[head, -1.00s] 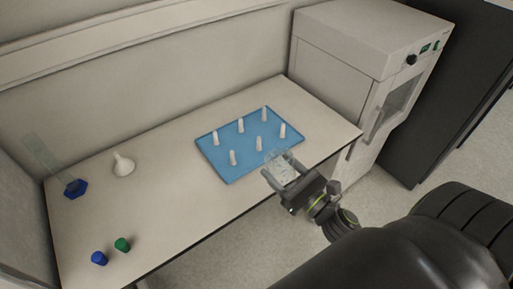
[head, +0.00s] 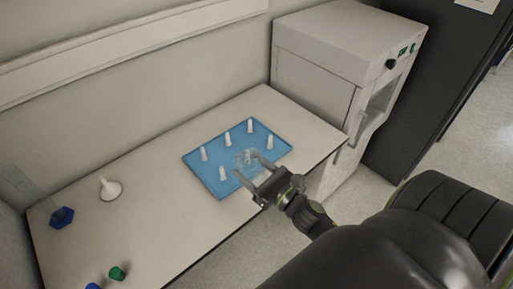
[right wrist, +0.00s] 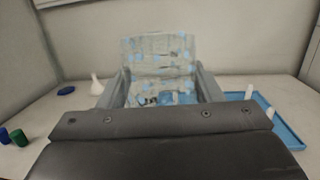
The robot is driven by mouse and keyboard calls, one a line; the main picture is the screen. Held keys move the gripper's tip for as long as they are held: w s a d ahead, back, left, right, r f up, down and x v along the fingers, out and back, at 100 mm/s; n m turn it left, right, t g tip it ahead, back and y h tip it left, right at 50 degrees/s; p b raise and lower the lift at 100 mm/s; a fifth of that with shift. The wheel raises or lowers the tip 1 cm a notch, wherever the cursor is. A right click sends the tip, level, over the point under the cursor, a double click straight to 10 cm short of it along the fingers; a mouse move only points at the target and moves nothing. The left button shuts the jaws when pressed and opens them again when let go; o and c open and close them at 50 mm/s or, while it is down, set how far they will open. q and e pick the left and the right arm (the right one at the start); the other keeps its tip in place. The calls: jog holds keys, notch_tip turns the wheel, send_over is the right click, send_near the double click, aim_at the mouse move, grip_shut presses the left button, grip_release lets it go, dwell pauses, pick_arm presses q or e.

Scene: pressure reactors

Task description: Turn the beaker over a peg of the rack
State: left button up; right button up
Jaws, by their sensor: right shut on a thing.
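The clear glass beaker (head: 246,158) is held between the fingers of my right gripper (head: 256,171), over the front part of the blue rack (head: 207,169). In the right wrist view the beaker (right wrist: 158,65) fills the space between the two fingers. I cannot tell for sure which way its mouth faces. The rack bears several white upright pegs, such as the near-left peg (head: 222,173) and the right peg (head: 270,142). The middle front of the rack is partly hidden behind the beaker and fingers. Whether the beaker touches a peg cannot be told. My left gripper is not in view.
A white funnel-shaped piece (head: 109,188) and a clear cylinder with a blue hexagonal base (head: 62,217) stand at the table's left. A green cap (head: 117,273) and a blue cap (head: 93,287) sit near the front. A grey cabinet oven (head: 340,70) stands beyond the right end.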

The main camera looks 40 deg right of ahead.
jog(key=b, duration=0.5)
send_over(223, 169)
jog(key=x, duration=0.2)
notch_tip(223, 169, down, 8)
notch_tip(223, 169, down, 7)
jog(key=b, duration=0.8)
jog(key=shift+w+f, duration=0.1)
jog(key=shift+f, duration=0.1)
dwell(1.5)
dwell(0.4)
jog(key=o, duration=1.2)
